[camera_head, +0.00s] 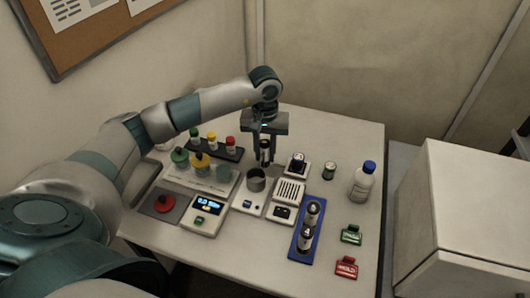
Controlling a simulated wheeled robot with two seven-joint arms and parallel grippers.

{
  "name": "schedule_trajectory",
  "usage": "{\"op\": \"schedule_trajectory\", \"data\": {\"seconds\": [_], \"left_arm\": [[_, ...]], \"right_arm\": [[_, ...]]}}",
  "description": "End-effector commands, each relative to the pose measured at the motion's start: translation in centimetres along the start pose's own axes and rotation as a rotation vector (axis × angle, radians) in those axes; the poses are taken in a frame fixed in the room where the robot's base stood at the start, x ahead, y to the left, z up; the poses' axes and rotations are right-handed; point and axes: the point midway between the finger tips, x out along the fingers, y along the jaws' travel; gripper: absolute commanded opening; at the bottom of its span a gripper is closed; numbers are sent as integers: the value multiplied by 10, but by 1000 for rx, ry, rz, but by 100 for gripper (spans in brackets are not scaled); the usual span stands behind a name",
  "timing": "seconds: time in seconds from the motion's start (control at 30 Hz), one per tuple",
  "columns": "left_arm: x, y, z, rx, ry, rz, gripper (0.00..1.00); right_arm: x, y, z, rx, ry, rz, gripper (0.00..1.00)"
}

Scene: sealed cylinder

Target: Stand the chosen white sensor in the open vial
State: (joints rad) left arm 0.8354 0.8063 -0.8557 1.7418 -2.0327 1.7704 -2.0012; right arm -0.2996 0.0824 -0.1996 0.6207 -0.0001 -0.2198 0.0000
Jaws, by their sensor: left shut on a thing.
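My left gripper (265,143) points down over the middle of the table. It is shut on a small dark cylinder with a pale band (266,153), probably the sensor; its exact colour is hard to tell. The held piece is upright. Just below and slightly left of it is an open grey cup (256,180) on a white device, which may be the open vial. The gap between them is too small to judge. Two similar dark-and-silver cylinders (312,211) stand in a blue tray (298,252) at right. My right gripper is out of view.
A scale with a lit display (203,224), a red button on a grey pad (164,204), and a dark rack of coloured caps (228,153) lie left. A blue-capped bottle (362,184), a small jar (329,170) and green and red clips (346,267) lie right.

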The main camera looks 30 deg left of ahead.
Motion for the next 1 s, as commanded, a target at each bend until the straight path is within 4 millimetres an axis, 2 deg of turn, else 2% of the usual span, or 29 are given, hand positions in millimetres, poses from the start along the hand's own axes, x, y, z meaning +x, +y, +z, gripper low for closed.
{"op": "schedule_trajectory", "data": {"seconds": [0.03,0.13,0.6,0.63,0.7,1.0], "left_arm": [[2,0,0,-1,-2,0,0],[11,0,0,0,-1,0,0],[18,0,0,0,1,0,0],[17,0,0,0,1,0,29],[16,0,0,0,1,0,43],[16,0,0,0,1,0,43]], "right_arm": [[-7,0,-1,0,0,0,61],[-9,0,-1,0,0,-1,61],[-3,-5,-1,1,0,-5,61],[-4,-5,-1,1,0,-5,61],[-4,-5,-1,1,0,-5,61],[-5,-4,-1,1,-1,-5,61]]}}
